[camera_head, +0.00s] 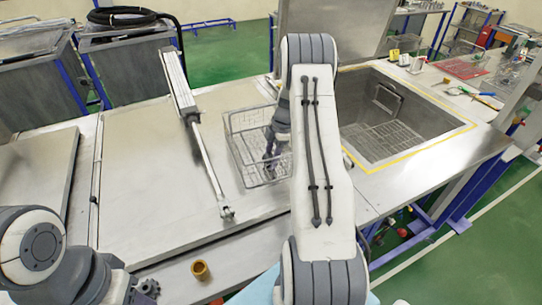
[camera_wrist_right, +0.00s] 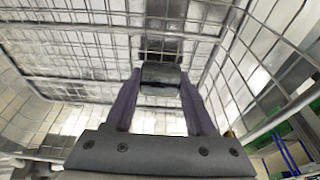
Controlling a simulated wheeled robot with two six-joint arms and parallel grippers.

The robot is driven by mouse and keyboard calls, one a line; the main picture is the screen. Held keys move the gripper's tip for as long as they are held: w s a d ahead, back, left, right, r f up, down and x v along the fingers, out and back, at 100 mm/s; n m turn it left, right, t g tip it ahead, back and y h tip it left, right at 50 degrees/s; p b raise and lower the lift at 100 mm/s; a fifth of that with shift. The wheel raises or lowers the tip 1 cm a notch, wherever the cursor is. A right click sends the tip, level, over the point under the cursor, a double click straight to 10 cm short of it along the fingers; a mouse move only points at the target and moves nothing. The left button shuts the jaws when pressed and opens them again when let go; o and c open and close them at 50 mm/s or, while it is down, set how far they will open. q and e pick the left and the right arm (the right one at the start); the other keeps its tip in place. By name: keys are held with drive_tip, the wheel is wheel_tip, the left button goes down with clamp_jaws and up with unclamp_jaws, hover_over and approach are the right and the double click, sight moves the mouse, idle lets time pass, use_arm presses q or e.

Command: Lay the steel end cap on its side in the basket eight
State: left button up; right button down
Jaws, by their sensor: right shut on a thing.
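The wire basket (camera_head: 237,151) stands on the steel bench, left of my right arm in the head view. My right gripper (camera_head: 271,160) reaches down inside it, partly hidden by my own arm. In the right wrist view the two purple fingers of my right gripper (camera_wrist_right: 160,84) are shut on a dark grey rounded piece, the steel end cap (camera_wrist_right: 160,73). The basket's wire walls (camera_wrist_right: 240,62) surround it there. The cap looks crosswise between the fingers; whether it touches the basket floor I cannot tell.
A long pneumatic cylinder (camera_head: 178,85) with its rod lies on the bench left of the basket. A brass ring (camera_head: 200,270) sits near the front edge. A sunken steel basin (camera_head: 395,130) with a yellow border is to the right. The bench left of the rod is clear.

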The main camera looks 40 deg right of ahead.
drive_tip(key=shift+f, duration=0.1)
drive_tip(key=c, duration=0.7)
unclamp_jaws()
drive_tip(key=shift+f, duration=0.1)
drive_tip(key=o, duration=0.5)
drive_tip(key=shift+c, duration=0.2)
